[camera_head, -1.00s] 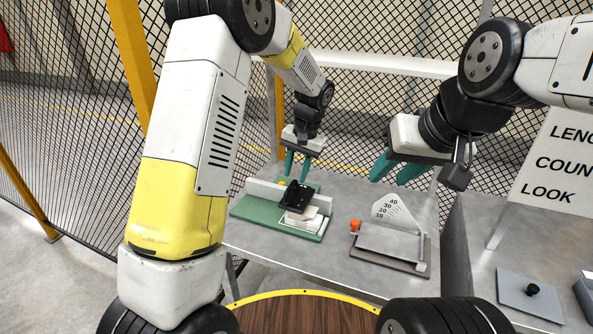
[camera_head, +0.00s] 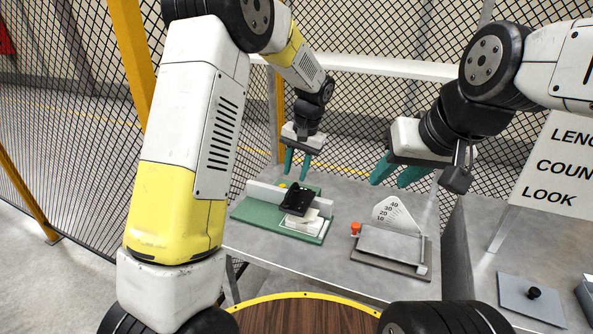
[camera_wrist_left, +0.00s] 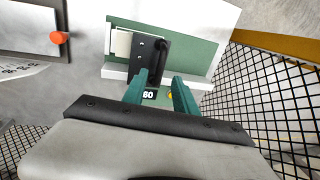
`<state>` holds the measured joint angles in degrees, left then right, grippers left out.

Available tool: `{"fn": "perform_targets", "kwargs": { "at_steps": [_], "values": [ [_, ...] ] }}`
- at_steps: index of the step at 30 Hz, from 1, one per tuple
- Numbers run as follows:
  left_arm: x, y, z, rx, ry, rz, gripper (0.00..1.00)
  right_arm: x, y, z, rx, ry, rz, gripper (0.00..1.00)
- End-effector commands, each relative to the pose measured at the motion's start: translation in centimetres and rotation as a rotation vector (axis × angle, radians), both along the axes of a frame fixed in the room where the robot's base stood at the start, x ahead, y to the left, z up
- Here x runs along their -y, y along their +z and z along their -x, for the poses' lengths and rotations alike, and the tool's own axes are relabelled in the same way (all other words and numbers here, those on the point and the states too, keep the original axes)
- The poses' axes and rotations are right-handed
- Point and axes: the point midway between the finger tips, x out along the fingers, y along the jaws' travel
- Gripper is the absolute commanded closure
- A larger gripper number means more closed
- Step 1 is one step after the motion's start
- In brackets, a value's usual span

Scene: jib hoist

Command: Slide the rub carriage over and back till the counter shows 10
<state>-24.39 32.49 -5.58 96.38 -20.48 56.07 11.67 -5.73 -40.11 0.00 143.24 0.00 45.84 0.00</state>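The black rub carriage (camera_head: 297,199) sits on the green base (camera_head: 245,211) beside a pale upright rail; it also shows in the left wrist view (camera_wrist_left: 143,50). A pale block (camera_head: 305,219) lies at its near side. My left gripper (camera_head: 298,176) is open and empty above the carriage's far end; its parted fingertips also show in the left wrist view (camera_wrist_left: 160,80). A small black counter (camera_wrist_left: 149,95) shows between the fingers. Its white digits look like 60, or 09 if upside down; I cannot tell which. My right gripper (camera_head: 397,178) is open and empty in the air.
A grey fixture (camera_head: 388,245) with a number scale and an orange knob (camera_head: 355,228) stands to the right on the metal table (camera_head: 275,261). A grey plate with a black knob (camera_head: 534,291) lies farther right. Mesh fencing stands behind the table.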

Motion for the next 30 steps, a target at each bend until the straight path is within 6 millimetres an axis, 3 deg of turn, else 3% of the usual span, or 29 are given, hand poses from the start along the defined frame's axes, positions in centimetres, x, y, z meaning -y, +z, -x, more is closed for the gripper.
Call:
{"fn": "perform_targets", "kwargs": {
  "at_steps": [3,9,20,25,30],
  "values": [
    [-0.4,-2.1,-0.1,-0.003,0.0,-0.002,0.66,0.0,0.0,0.0,0.0,0.0,0.0,0.64],
    [-0.9,-4.5,-0.3,-0.002,0.0,-0.002,0.66,0.0,0.0,0.0,0.0,0.0,0.0,0.64],
    [-1.0,-5.1,-0.3,0.0,0.0,-0.001,0.66,0.0,0.0,0.0,0.0,0.0,0.0,0.64],
    [-1.0,-5.1,-0.3,0.0,0.0,0.0,0.97,0.0,0.0,0.0,0.0,0.0,0.0,0.64],
    [-1.0,-5.1,-0.3,0.0,0.0,0.0,1.0,0.0,0.0,0.0,0.0,0.0,0.0,0.64]
  ]
}}
